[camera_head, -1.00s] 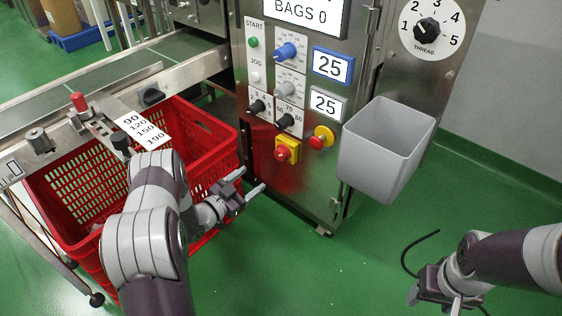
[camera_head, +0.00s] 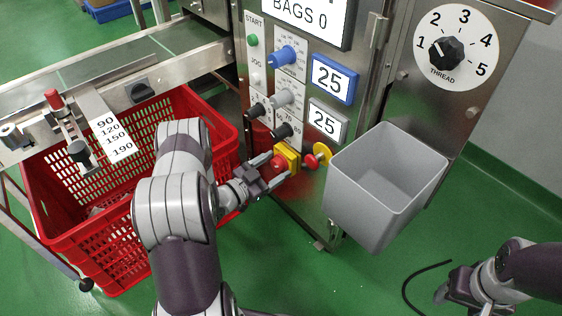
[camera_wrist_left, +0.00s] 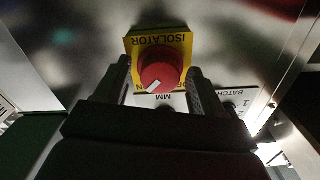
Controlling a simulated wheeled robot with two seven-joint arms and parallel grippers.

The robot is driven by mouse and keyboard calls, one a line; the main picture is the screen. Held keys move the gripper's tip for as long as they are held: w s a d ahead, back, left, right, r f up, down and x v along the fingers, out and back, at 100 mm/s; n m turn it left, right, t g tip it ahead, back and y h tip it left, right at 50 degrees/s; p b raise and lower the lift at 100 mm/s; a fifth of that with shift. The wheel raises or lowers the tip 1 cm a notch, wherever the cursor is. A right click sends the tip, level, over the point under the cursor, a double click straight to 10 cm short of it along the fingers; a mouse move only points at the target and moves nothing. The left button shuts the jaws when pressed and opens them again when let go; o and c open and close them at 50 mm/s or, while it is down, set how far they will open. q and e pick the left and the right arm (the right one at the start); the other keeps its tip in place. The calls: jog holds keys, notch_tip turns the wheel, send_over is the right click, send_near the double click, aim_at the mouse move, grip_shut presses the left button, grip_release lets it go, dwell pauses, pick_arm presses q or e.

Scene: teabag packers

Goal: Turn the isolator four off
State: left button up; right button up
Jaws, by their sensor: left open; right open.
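The isolator is a red rotary knob (camera_wrist_left: 158,68) on a yellow plate (camera_wrist_left: 132,48) marked ISOLATOR, upside down in the left wrist view. A white mark on the knob's rim points to the lower left there, near a partly covered letter. In the head view the yellow plate (camera_head: 292,152) is low on the steel cabinet front. My left gripper (camera_head: 268,170) is open in front of it. In the left wrist view its fingers (camera_wrist_left: 160,90) stand on either side of the knob; contact cannot be told. My right gripper (camera_head: 455,290) is at the lower right, away from the cabinet.
A red button on a yellow disc (camera_head: 322,151) sits just right of the isolator. A grey bin (camera_head: 400,185) hangs further right. A red crate (camera_head: 120,255) stands left, beneath the conveyor (camera_head: 110,75). Black knobs (camera_head: 283,131) sit just above.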

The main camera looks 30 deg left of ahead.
pick_arm(q)
jog(key=c, duration=1.1)
jog(key=shift+o, duration=0.2)
jog(key=n+p, duration=0.2)
jog(key=n, duration=0.1)
jog(key=shift+r+p, duration=0.2)
jog(key=shift+p, duration=0.2)
jog(key=n+p, duration=0.3)
jog(key=n, duration=0.2)
jog(key=shift+n, duration=0.3)
jog(key=n+p, duration=0.1)
jog(key=n, duration=0.3)
jog(key=shift+f+n+p, duration=0.15)
jog(key=shift+n+p, duration=0.15)
jog(key=shift+p, duration=0.1)
jog(key=shift+f+n+p, duration=0.1)
jog(key=shift+n+p, duration=0.5)
jog(key=shift+n, duration=1.7)
